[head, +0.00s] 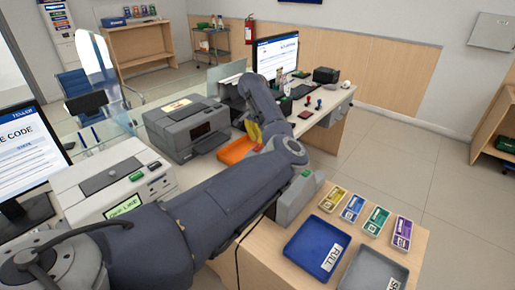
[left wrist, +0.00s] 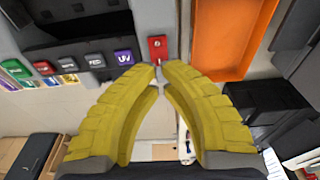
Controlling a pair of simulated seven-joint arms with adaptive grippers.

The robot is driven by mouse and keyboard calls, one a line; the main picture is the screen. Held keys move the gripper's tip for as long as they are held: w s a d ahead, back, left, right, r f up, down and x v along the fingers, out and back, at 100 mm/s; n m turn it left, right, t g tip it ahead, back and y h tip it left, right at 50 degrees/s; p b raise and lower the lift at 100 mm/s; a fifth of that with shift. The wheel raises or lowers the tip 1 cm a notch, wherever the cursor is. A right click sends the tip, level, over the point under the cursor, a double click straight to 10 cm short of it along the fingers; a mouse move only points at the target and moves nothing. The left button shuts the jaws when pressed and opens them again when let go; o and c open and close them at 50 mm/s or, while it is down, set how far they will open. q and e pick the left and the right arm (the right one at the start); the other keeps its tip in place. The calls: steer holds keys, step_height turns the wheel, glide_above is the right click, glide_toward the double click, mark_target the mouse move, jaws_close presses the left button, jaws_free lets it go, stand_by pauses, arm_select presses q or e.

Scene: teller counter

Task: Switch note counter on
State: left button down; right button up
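The note counter appears to be the grey machine (head: 190,128) with a dark front, left of my left gripper in the head view. In the left wrist view its dark body fills the upper left, with a row of buttons (left wrist: 96,64), one purple and marked UV. A small red switch (left wrist: 157,46) sits on a light panel at the end of that row. My left gripper (left wrist: 158,70) has yellow fingers with their tips almost together, just below the switch in the picture. I cannot tell whether they touch it. The left gripper (head: 256,133) is partly hidden by its arm in the head view. The right gripper is not in view.
An orange tray (head: 236,150) lies beside the machine. A white device (head: 115,180) with a green display stands at the left. A blue tray (head: 316,246) and several coloured items are at the front right. A monitor (head: 277,55) stands farther back.

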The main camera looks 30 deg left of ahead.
mark_target(259, 146)
arm_select(q)
steer(key=shift+f, duration=1.9)
stand_by(1.6)
steer(key=shift+r, duration=3.55)
